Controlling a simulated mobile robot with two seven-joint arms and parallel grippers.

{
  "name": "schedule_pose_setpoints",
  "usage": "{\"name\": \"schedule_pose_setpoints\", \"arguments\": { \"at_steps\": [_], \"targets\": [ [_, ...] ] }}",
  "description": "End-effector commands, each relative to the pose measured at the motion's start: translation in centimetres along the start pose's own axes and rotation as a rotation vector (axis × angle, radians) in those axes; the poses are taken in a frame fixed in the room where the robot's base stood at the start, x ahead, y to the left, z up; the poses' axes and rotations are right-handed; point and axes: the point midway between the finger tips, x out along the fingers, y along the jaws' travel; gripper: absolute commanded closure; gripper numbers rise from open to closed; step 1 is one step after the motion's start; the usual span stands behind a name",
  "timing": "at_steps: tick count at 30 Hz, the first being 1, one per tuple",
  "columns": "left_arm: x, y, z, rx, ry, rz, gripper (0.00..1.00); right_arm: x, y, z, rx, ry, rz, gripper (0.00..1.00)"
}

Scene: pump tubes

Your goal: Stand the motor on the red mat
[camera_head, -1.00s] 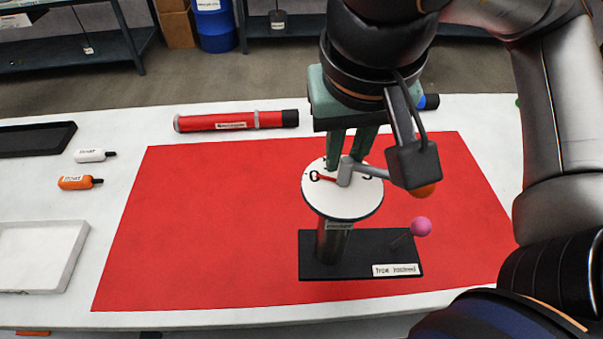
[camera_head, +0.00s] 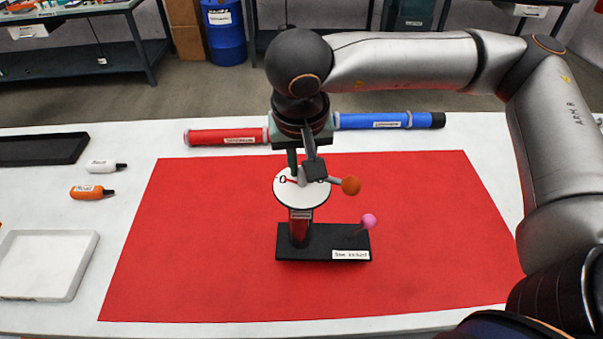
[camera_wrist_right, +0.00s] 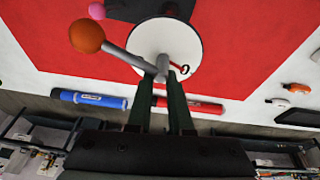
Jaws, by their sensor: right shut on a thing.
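The motor-like unit (camera_head: 299,228) is upright over the middle of the red mat (camera_head: 190,250). My right gripper (camera_head: 298,171) points down, shut on the grey crank hub at the disc. In the wrist view the fingers (camera_wrist_right: 162,95) close at that hub (camera_wrist_right: 160,72). My left gripper is out of view.
A red tube (camera_head: 222,136) and a blue tube (camera_head: 390,121) lie behind the mat. White (camera_head: 101,166) and orange (camera_head: 86,192) bottles, a black tray (camera_head: 82,149) and a white tray (camera_head: 90,262) are at left. The mat is clear around the unit.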

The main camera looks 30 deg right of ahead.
Motion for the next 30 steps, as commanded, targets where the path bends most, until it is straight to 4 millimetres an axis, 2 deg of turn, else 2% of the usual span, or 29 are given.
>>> {"name": "schedule_pose_setpoints", "arguments": {
  "at_steps": [9,16,17,24,30],
  "targets": [
    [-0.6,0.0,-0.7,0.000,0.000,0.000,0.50,3.1,-0.2,0.5,0.001,0.002,0.000,1.00],
    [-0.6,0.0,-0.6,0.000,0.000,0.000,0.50,3.3,-0.2,0.5,0.002,0.003,0.001,1.00],
    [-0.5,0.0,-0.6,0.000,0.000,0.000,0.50,3.5,-0.2,0.7,0.002,-0.001,0.003,0.80],
    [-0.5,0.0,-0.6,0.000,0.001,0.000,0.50,3.5,-0.2,0.7,0.002,0.000,0.003,0.53],
    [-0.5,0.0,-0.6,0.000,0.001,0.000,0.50,3.4,-0.2,0.6,0.002,0.000,0.002,0.51]
  ]
}}
